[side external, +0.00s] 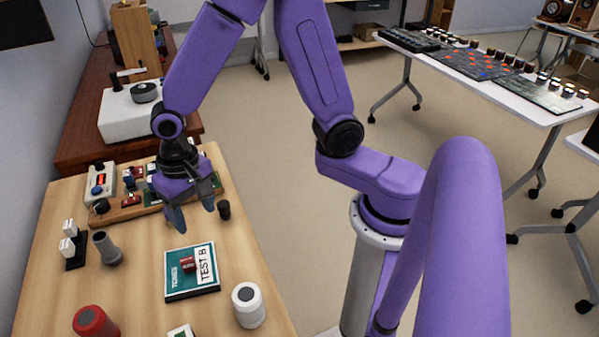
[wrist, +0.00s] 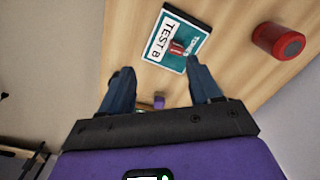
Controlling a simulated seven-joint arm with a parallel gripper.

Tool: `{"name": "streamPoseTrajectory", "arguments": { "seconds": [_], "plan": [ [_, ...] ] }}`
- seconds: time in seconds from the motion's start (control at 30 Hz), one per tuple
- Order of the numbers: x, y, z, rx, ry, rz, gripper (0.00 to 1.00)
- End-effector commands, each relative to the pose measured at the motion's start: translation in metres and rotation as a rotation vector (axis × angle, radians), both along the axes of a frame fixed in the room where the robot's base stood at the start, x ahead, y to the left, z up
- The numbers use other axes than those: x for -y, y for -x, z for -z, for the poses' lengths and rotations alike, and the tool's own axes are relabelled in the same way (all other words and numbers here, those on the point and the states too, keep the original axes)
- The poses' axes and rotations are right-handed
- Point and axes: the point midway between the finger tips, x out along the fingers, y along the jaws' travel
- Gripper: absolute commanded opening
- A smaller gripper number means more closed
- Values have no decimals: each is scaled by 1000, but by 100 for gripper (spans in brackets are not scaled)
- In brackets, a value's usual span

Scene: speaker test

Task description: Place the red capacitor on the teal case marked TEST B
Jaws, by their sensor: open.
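The teal case marked TEST B (side external: 205,287) lies flat on the wooden table, with a white label along one side. It also shows in the wrist view (wrist: 193,66), ahead of my fingers. A small red block, which looks like the red capacitor (side external: 188,264), rests on the case beside the label. It also shows in the wrist view (wrist: 177,48). My gripper (side external: 192,212) is above the table, beyond the case from the side camera and apart from it. In the wrist view its two fingers (wrist: 160,72) are spread with nothing held between them.
A red-lidded jar (side external: 95,322) and a white jar (side external: 249,306) stand near the case. A grey cylinder (side external: 107,249), white switches on a black stand (side external: 72,246) and a small dark cylinder (side external: 224,210) stand nearby. A wooden board with components (side external: 130,208) lies behind.

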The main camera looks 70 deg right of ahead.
Motion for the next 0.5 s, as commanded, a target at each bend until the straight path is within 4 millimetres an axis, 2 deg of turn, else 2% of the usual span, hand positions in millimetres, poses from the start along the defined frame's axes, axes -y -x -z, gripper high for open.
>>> {"name": "streamPoseTrajectory", "arguments": {
  "seconds": [0.2,0.5],
  "plan": [
    [22,54,-32,11,-5,-405,63],
    [64,133,-62,21,-6,-959,63]
  ]
}}
